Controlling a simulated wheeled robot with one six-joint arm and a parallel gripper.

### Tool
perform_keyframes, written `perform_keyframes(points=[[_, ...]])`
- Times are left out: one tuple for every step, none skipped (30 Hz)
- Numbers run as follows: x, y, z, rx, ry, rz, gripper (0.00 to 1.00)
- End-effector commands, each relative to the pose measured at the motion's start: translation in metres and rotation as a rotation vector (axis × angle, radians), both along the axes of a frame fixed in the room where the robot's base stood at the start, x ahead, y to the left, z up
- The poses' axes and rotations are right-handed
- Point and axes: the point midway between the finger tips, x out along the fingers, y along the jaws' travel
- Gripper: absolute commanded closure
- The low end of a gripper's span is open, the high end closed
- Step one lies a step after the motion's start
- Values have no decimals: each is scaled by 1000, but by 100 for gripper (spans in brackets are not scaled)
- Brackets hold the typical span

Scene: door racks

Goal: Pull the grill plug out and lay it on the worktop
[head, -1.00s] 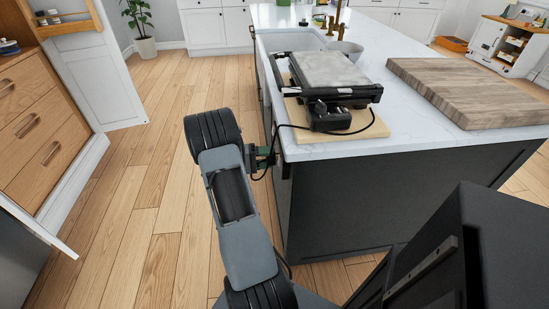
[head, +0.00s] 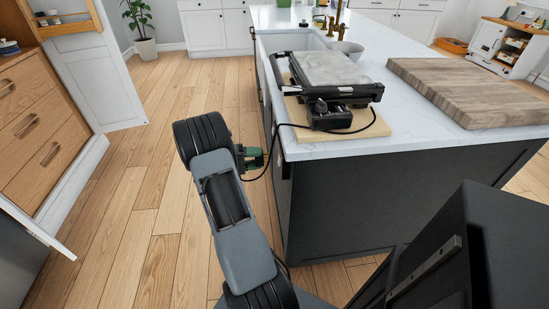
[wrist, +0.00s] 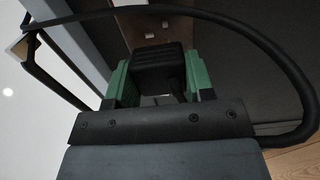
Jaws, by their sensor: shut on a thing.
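My gripper (head: 252,158) has green fingers and is beside the left side of the island, apart from it. In the wrist view the fingers (wrist: 158,84) are shut on the black grill plug (wrist: 160,62). A black cord (wrist: 270,45) loops around it there. In the head view the cord (head: 292,125) runs from the grill (head: 328,72) over the worktop edge down to my gripper. The grill sits on a thin wooden board (head: 347,128) on the white worktop (head: 425,138). A pale outlet (head: 285,168) shows on the island's side, with a gap between it and my gripper.
A thick wooden chopping board (head: 475,88) lies at the right of the worktop. Bare worktop lies in front of and right of the grill. Open floor (head: 165,130) is left of the island.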

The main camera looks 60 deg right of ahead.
Motion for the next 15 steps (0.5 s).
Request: perform_keyframes(points=[[2,1,-1,0,0,1,90],[3,2,-1,0,0,0,90],[4,3,-1,0,0,1,90],[4,3,-1,1,0,1,90],[5,4,-1,1,0,1,90],[6,4,-1,1,0,1,90],[6,5,-1,1,0,1,90],[7,5,-1,1,0,1,90],[7,5,0,1,0,1,90],[7,5,0,1,0,1,90],[7,5,0,1,0,0,90],[7,5,0,1,0,0,90],[7,5,0,1,0,0,90],[7,5,0,1,0,0,90],[7,5,0,1,0,0,90]])
